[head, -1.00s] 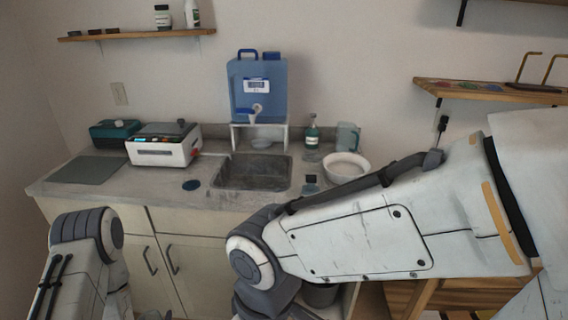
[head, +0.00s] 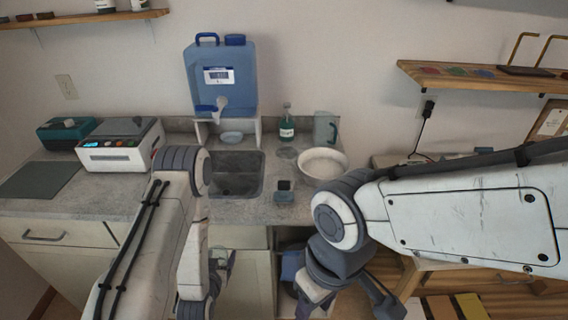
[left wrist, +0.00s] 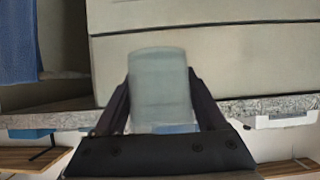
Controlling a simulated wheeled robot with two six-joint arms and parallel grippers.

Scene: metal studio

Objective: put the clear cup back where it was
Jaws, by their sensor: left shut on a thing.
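The clear cup (left wrist: 160,88) shows in the left wrist view as a pale, see-through tumbler between my two fingers. My left gripper (left wrist: 160,105) is shut on it.
The counter (head: 235,212) holds a sink (head: 236,180), a white bowl (head: 323,165), a green bottle (head: 287,128), a clear pitcher (head: 325,128) and a white machine (head: 120,150). A blue water tank (head: 222,85) stands behind the sink. A small dark item (head: 284,190) sits near the front edge.

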